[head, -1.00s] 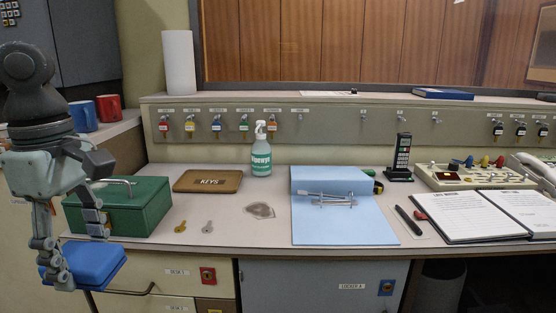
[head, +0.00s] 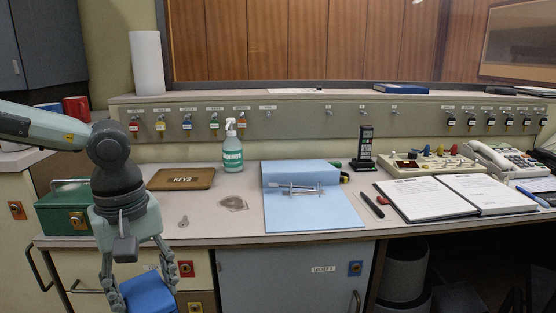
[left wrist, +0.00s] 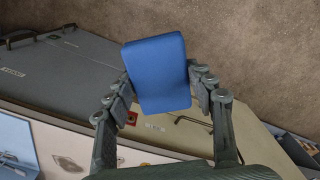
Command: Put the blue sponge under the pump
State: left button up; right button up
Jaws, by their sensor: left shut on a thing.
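The blue sponge (head: 148,293) is held between the fingers of my left gripper (head: 138,284), in front of the desk's drawers and below the desktop edge. The sponge also shows in the left wrist view (left wrist: 158,74), with a finger on each side. The pump is a teal spray bottle (head: 232,148) with a white trigger top, standing upright at the back of the desktop by the key panel. The sponge and bottle are well apart. A greyish patch (head: 233,203) lies on the desktop in front of the bottle. My right gripper is not in view.
A green cash box (head: 62,212) stands at the desk's left end. Keys (head: 184,222) lie near my arm.

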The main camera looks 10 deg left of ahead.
pick_arm(q)
jog(key=w+d+f+m, duration=0.7)
jog(key=d+f+m, duration=0.1)
jog(key=f+m, duration=0.15)
jog(key=a+r+n, duration=0.2)
jog(key=a+r, duration=0.2)
jog(key=a, duration=0.7)
jog(key=a+r+n, duration=0.2)
jog(key=a+r, duration=0.2)
jog(key=a, duration=0.6)
jog(key=s+a+f+n, duration=0.3)
jog(key=s+a+f, duration=0.2)
jog(key=s+a, duration=0.25)
jog(key=w+d+f+m, duration=0.2)
jog(key=d+f, duration=0.1)
jog(key=d, duration=0.7)
jog(key=w+d+f+m, duration=0.2)
jog(key=w+d+f, duration=0.1)
jog(key=d, duration=0.6)
jog(key=w+d+r+m+p, duration=0.2)
jog(key=d+r, duration=0.4)
jog(key=d, duration=0.3)
jog(key=shift+w+d+r+m+p, duration=0.15)
jog(key=shift+w+r+m+p, duration=0.2)
jog(key=shift+m, duration=0.4)
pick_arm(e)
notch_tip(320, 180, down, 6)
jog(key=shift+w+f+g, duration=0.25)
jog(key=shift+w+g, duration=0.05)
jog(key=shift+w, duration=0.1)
